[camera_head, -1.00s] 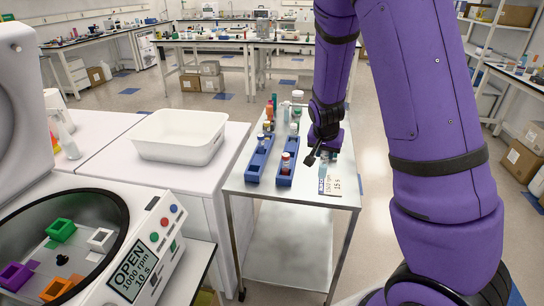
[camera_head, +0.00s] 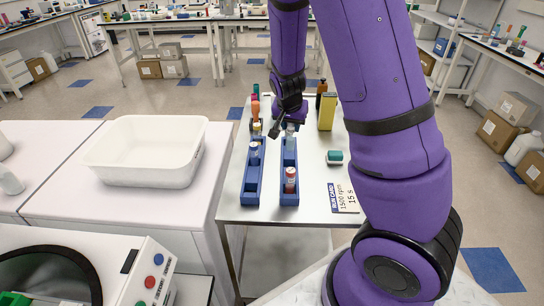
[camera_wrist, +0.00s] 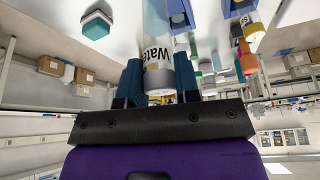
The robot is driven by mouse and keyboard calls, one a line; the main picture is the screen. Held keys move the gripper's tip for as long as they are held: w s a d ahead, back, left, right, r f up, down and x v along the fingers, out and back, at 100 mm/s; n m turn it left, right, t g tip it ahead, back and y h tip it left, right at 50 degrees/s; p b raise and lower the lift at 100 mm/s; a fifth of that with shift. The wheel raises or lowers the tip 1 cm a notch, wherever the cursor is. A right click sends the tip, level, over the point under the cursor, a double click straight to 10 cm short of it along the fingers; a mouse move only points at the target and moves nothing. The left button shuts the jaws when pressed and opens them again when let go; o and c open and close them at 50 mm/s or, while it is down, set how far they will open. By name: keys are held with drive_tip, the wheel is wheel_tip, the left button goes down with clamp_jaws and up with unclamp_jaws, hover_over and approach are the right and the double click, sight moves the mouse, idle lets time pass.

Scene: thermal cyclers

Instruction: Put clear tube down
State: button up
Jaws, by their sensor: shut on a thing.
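The clear tube (camera_wrist: 157,45) carries a label reading "Wate…" and has a grey band in the wrist view. My gripper (camera_wrist: 158,78) is shut on it, with one dark finger on each side. In the head view my gripper (camera_head: 288,124) is at the far end of the right blue rack (camera_head: 289,158), with the pale tube (camera_head: 290,134) just below it. I cannot tell whether the tube touches the rack. The left blue rack (camera_head: 251,182) holds a pale tube (camera_head: 254,150).
A teal-topped box (camera_head: 334,157) and a run card (camera_head: 343,197) lie right of the racks. A yellow box (camera_head: 327,111) and several bottles stand at the back. A white tub (camera_head: 145,172) is on the left counter.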

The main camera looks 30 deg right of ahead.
sight(290, 147)
drive_tip(key=shift+f, duration=4.55)
drive_tip(key=o, duration=0.9)
drive_tip(key=shift+f, duration=0.1)
drive_tip(key=v, duration=1)
drive_tip(key=shift+a+r, duration=0.15)
drive_tip(key=shift+r, duration=0.25)
drive_tip(key=shift+v, duration=1.1)
drive_tip(key=s+a+r+n+t+y, duration=0.1)
drive_tip(key=s+a+r+n, duration=0.3)
drive_tip(key=s+r, duration=0.7)
drive_tip(key=s+a+r+n+t+y, duration=0.1)
drive_tip(key=s+a+r+n, duration=0.4)
drive_tip(key=s+r, duration=0.7)
drive_tip(key=shift+s+r+n+y, duration=0.15)
drive_tip(key=shift+s+n+y, duration=0.2)
drive_tip(key=shift+y, duration=0.35)
